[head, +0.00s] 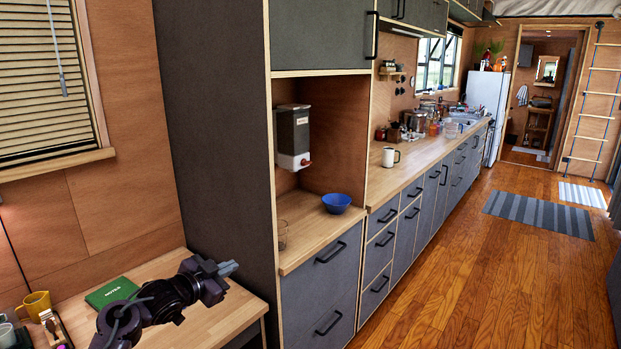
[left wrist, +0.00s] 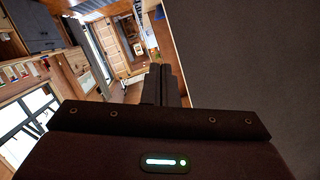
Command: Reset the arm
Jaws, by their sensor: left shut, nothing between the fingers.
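My left gripper (head: 228,268) is stretched out over the wooden desk (head: 218,312) in the head view, beside the tall grey cabinet side (head: 215,130). Its fingers are shut with nothing between them. In the left wrist view the closed fingers (left wrist: 162,84) point away from the camera, with the grey panel (left wrist: 245,70) close on the right. My right gripper is in neither view.
A green book (head: 111,292), a yellow mug (head: 37,304) and small items lie on the desk at left. A blue bowl (head: 336,203) stands in the cabinet niche under a dispenser (head: 293,135). The wooden floor (head: 470,270) at right is clear, with a striped rug (head: 538,213) farther back.

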